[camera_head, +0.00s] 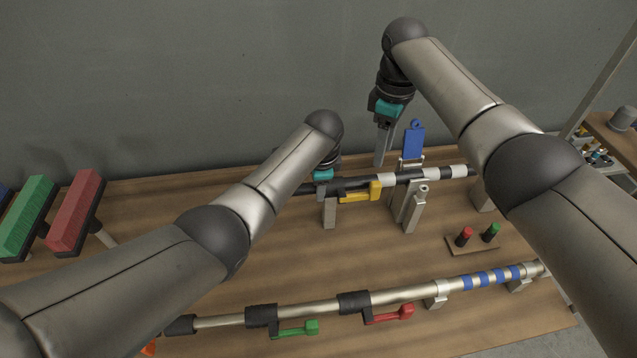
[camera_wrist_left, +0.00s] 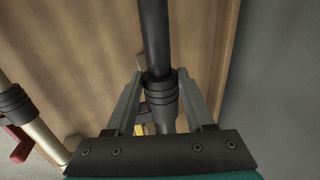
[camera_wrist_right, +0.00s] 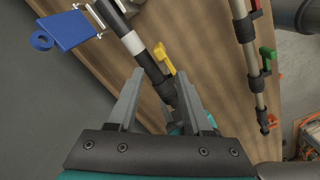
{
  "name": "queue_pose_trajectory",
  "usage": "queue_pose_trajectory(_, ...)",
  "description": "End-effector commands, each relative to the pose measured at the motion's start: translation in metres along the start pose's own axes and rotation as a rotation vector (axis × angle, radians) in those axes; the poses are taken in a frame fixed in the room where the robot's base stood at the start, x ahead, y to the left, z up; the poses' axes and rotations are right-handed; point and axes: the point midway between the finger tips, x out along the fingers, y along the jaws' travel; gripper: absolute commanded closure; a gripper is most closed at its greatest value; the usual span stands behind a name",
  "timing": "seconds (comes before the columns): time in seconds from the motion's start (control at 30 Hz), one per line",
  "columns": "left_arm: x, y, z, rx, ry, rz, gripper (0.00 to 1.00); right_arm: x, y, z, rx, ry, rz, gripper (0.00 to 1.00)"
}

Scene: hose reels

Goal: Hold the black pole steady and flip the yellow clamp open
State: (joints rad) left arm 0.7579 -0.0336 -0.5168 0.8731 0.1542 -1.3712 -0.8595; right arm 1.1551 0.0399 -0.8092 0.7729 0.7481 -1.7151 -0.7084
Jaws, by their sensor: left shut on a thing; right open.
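The black pole (camera_head: 330,186) with white bands lies level on grey supports at the back of the table. The yellow clamp (camera_head: 362,193) sits on its front side, its lever lying along the pole; it also shows in the right wrist view (camera_wrist_right: 164,57). My left gripper (camera_wrist_left: 158,82) is shut on the black pole at its ribbed collar, beside the clamp's left end. My right gripper (camera_head: 381,160) is open and empty, pointing down above and behind the pole. In the right wrist view, the pole passes beyond and between its fingers.
A second pole (camera_head: 400,296) with green and red clamps and blue bands lies in front. A blue tag (camera_head: 413,141) stands behind the black pole. A small board with red and green knobs (camera_head: 466,235) is at right. The table's middle is clear.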

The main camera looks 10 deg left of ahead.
Motion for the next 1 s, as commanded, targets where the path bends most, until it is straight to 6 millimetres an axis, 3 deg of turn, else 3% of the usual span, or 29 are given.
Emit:
queue_pose_trajectory(0.43, 0.0, 0.0, 0.0, -0.001, -0.001, 0.0, 1.0, 0.0, 0.0, 0.0, 0.0, 0.0, 0.0, 0.51)
queue_pose_trajectory(0.67, 0.0, 0.0, 0.0, -0.001, -0.001, 0.0, 1.0, 0.002, 0.001, -0.002, 0.071, 0.017, 0.018, 0.77)
queue_pose_trajectory(0.87, 0.0, 0.0, 0.001, -0.001, -0.001, 0.001, 1.0, 0.005, 0.006, -0.008, 0.314, 0.085, 0.075, 0.99)
queue_pose_trajectory(1.0, 0.001, 0.0, 0.001, -0.001, -0.001, 0.001, 1.0, 0.005, 0.01, -0.011, 0.522, 0.155, 0.114, 1.0)
